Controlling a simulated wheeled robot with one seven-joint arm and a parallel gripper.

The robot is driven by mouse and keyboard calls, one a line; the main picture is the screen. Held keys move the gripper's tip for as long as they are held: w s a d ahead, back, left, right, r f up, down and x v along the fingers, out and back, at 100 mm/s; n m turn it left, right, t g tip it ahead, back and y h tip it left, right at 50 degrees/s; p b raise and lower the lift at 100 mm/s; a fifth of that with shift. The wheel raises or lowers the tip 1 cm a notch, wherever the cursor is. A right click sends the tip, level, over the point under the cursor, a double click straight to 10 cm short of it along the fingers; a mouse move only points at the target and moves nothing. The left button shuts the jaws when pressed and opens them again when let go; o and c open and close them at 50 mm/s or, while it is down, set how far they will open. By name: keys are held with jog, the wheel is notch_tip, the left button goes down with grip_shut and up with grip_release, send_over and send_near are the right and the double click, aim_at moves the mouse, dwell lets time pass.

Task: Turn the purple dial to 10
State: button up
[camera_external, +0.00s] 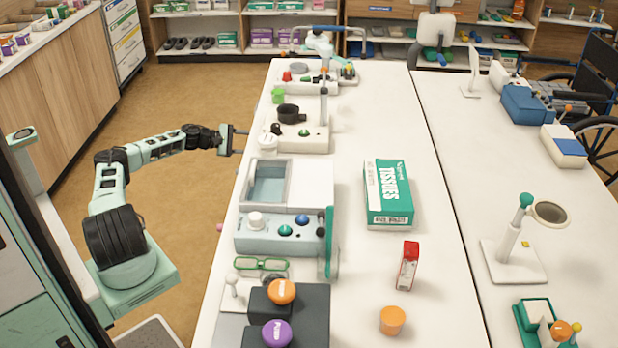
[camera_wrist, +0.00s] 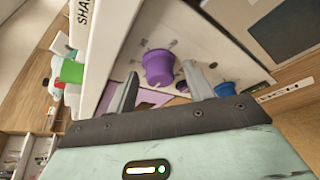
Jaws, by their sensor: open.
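In the wrist view, a purple dial (camera_wrist: 158,66) stands out from a pale panel (camera_wrist: 200,42) with small dark marks around it. My gripper (camera_wrist: 160,73) is open, and its two fingers point toward the panel on either side of the dial's line. I cannot tell how far the fingertips are from the dial or what value it is set to. In the external view, my gripper (camera_external: 246,141) is at the table's left edge, beside the white device with a dark ring. The purple dial cannot be made out there.
A blue knob (camera_wrist: 225,88) sits right of the purple dial. A white box-like object with lettering (camera_wrist: 103,32) and a green block (camera_wrist: 71,71) are at left. In the external view, a device with a window (camera_external: 268,184) and a tissue box (camera_external: 388,194) stand on the table (camera_external: 352,110).

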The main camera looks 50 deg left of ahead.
jog(key=c, duration=1)
jog(key=shift+f+b, duration=0.15)
jog(key=shift+b, duration=0.3)
jog(key=m+t+b, duration=0.1)
jog(key=m+b, duration=0.2)
jog(key=b, duration=0.3)
jog(key=m+t+b, duration=0.2)
jog(key=m+b, duration=0.1)
jog(key=b, duration=0.4)
jog(key=m+t+b, duration=0.1)
jog(key=m+b, duration=0.3)
jog(key=b, duration=0.2)
jog(key=shift+d+f+b, duration=0.2)
jog(key=shift+f+b, duration=0.1)
jog(key=shift+r+t+h, duration=0.1)
jog(key=shift+t+h, duration=0.2)
